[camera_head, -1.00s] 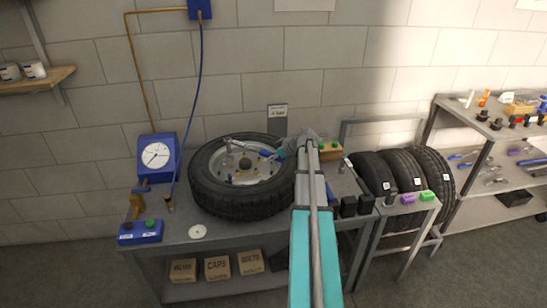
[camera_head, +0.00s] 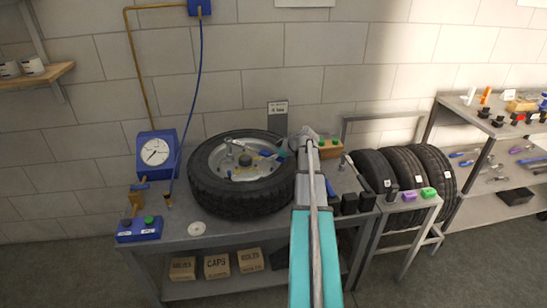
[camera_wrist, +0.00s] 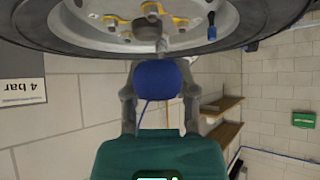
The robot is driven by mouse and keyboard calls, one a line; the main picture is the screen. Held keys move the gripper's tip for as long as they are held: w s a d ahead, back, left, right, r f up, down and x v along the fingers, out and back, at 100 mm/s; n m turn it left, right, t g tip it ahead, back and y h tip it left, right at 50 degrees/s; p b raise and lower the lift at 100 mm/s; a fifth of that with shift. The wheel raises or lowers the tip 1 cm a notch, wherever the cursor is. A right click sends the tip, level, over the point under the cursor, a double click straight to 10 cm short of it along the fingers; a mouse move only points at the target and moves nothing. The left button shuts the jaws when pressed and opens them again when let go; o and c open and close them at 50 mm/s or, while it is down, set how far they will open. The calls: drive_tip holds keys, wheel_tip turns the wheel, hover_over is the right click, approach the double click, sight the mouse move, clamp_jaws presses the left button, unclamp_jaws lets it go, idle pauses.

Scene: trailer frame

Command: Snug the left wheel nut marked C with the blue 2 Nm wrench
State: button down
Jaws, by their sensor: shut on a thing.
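My gripper (camera_wrist: 158,74) is shut on the blue handle of a wrench (camera_wrist: 157,84), one finger on each side. The wrench's grey head reaches to the wheel hub face in the wrist view; whether it sits on a nut I cannot tell. In the head view my gripper (camera_head: 283,152) is over the right side of the wheel (camera_head: 240,205), which lies flat on the bench. Yellow-marked nuts (camera_wrist: 180,21) show on the wheel face. The letter C is not legible, so I cannot tell which nut is which.
A grey tool (camera_head: 238,145) lies across the wheel's far side. A blue gauge (camera_head: 156,152) and a button box (camera_head: 139,229) stand at the left. Black blocks (camera_head: 349,204) stand on the bench right of my arm. Spare tyres (camera_head: 405,172) stand in a rack further right.

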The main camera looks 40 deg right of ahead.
drive_tip(key=shift+f, duration=0.25)
drive_tip(key=c, duration=0.9)
unclamp_jaws()
clamp_jaws()
drive_tip(key=shift+a, duration=0.15)
drive_tip(key=shift+s+a+m+h, duration=0.25)
drive_tip(key=shift+a+m, duration=0.1)
drive_tip(key=shift+a, duration=0.35)
drive_tip(key=shift+s+a+m+h, duration=0.15)
drive_tip(key=shift+a+m+h, duration=0.15)
drive_tip(key=shift+a, duration=0.4)
drive_tip(key=shift+a+m, duration=0.25)
drive_tip(key=shift+a, duration=0.1)
